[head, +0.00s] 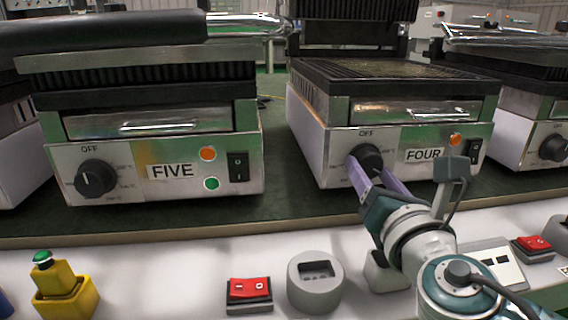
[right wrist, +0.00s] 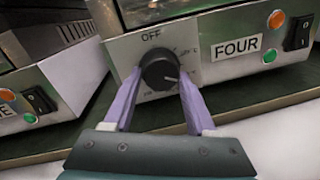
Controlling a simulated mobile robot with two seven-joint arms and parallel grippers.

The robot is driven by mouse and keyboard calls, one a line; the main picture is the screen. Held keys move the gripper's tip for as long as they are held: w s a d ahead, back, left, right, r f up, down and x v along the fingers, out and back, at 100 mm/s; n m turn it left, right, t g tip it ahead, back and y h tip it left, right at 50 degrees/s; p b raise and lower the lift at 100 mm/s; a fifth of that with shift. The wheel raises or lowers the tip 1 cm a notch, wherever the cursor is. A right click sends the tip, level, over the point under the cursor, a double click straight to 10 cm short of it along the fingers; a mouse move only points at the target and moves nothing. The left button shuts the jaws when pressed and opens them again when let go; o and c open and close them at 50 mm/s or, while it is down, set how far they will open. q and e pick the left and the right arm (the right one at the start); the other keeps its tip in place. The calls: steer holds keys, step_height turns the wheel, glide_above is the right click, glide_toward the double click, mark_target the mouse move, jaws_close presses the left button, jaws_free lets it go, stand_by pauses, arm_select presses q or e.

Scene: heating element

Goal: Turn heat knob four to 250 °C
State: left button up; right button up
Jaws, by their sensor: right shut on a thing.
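Heat knob four (head: 371,155) is a round black dial on the front of the grill labelled FOUR (head: 423,154). My right gripper (head: 364,167) reaches it from below, with its two purple fingers on either side. In the right wrist view, the fingers (right wrist: 160,82) close around the sides of the knob (right wrist: 158,68). A pale mark on the knob points to the lower right there. OFF is printed above the dial, and the temperature marks around it are too small or covered to read. My left gripper is not in view.
Grill FIVE (head: 172,171) stands to the left with its own black knob (head: 96,179), and another grill is at the right edge. A red switch (head: 248,290), a grey round socket (head: 315,282) and a yellow block with a green button (head: 62,292) line the white front panel.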

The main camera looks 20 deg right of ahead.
steer(key=m+b, duration=0.1)
steer(key=m, duration=0.3)
steer(key=shift+r+m, duration=0.1)
steer(key=shift+m, duration=0.3)
steer(key=m, duration=0.4)
steer(key=shift+r+g+y+b, duration=0.15)
steer(key=shift+g+y+b, duration=0.15)
steer(key=shift+y, duration=0.1)
steer(key=m, duration=0.3)
steer(key=shift+r+m, duration=0.1)
steer(key=shift+m, duration=0.3)
steer(key=shift+m+y, duration=0.4)
steer(key=shift+m, duration=1.6)
steer(key=o, duration=1.4)
